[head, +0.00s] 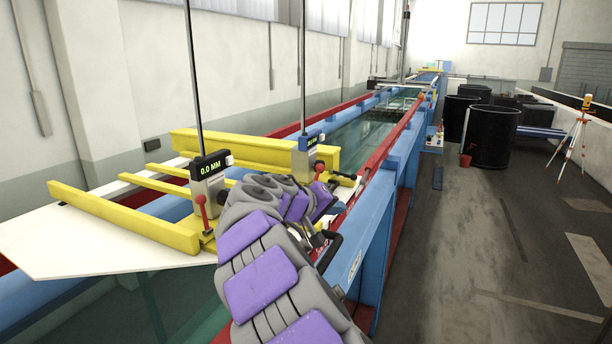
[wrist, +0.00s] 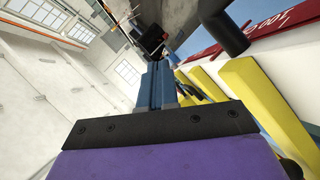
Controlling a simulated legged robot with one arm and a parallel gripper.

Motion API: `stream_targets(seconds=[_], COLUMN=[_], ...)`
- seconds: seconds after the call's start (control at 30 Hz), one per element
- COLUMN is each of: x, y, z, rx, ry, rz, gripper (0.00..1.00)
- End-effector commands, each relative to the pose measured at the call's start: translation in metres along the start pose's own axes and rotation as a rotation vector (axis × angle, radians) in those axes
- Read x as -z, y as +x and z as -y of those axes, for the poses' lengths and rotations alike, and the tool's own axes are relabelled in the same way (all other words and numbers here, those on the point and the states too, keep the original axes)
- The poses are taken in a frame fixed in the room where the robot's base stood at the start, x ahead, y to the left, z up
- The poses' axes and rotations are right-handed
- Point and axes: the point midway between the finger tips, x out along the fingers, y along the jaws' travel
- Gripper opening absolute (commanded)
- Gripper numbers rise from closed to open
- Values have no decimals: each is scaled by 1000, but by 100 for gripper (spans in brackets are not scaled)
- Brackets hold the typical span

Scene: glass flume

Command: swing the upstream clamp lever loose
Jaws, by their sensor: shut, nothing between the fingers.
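Two grey gauge units stand on the yellow carriage frame (head: 120,215) across the flume. The nearer unit (head: 207,178) reads "0.0 MM" and has a red-knobbed lever (head: 198,200) on its side. The farther unit (head: 304,158) has a similar red-knobbed lever (head: 319,168). I cannot tell which is the upstream one. In the wrist view my gripper (wrist: 156,72) is shut and empty, its blue-grey fingers together. A black knob-like part (wrist: 151,41) shows just beyond the fingertips; contact is unclear. In the head view my padded arm hides the gripper.
A black rounded handle (wrist: 231,34) is right of my fingers in the wrist view, near yellow bars (wrist: 265,115). A white sheet (head: 100,245) sticks out at the left. Blue and red flume rails run away. The floor (head: 470,260) at right is mostly open, with black tanks (head: 492,137) beyond.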

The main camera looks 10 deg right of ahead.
Motion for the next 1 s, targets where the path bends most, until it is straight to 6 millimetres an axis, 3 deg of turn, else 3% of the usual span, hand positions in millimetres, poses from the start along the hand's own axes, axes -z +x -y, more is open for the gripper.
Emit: stream_targets(seconds=[0.03, 0.1, 0.2, 0.4, 0.53, 1.0], x=[24, 50, 78, 100, 104, 131], y=[-12, -29, -52, -74, -66, -7], z=[7, 17, 31, 45, 43, 34], rx=[-52, -116, -180, -234, -237, -237], ry=[-49, -108, -169, -222, -225, -227], rz=[-68, -153, -251, -342, -347, -345], gripper=[0, 0, 0, 0, 0, 0])
